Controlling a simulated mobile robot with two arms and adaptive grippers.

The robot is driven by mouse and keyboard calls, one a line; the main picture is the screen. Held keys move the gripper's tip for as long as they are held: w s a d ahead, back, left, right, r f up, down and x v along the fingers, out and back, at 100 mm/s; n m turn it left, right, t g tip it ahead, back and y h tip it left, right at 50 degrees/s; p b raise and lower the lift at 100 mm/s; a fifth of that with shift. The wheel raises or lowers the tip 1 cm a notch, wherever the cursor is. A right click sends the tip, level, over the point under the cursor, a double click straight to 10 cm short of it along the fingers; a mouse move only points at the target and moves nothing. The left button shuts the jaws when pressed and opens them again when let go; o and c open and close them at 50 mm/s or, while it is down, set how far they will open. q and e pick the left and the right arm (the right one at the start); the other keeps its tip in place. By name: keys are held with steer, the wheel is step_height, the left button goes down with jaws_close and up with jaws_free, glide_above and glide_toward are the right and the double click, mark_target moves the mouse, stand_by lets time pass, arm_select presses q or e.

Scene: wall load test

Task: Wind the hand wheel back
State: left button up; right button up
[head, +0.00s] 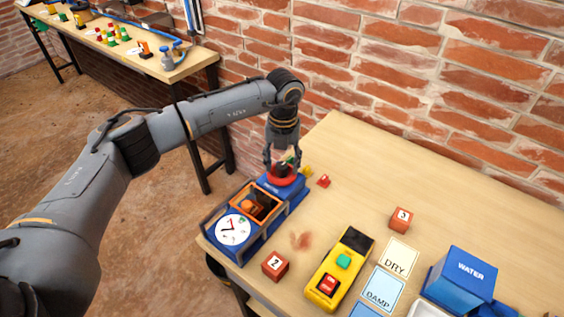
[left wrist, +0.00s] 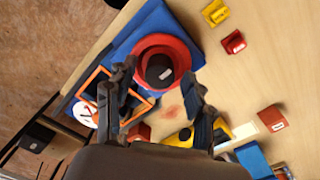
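The hand wheel (head: 281,180) is a red ring with a black hub, on the far end of a blue device (head: 275,218) with a white dial (head: 234,229). My left gripper (head: 282,158) points down over the wheel. The wheel also shows in the left wrist view (left wrist: 161,44), with the hub beyond the fingertips. There, the left gripper's (left wrist: 160,88) two fingers are spread apart with nothing held between them. I cannot tell whether a fingertip touches the wheel. My right gripper is in neither view.
A yellow tester (head: 334,279), numbered red blocks (head: 275,265), cards marked DRY and DAMP (head: 383,288), and a blue WATER container (head: 467,277) stand on the table. Small red and yellow pieces (head: 324,181) lie near the wheel. A brick wall runs behind. The table's far right is clear.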

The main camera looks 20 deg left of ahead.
mark_target(283, 166)
arm_select(q)
steer(key=shift+r, duration=0.1)
step_height(283, 166, up, 12)
stand_by(0.5)
steer(key=shift+d+f, duration=0.1)
steer(key=shift+f, duration=0.1)
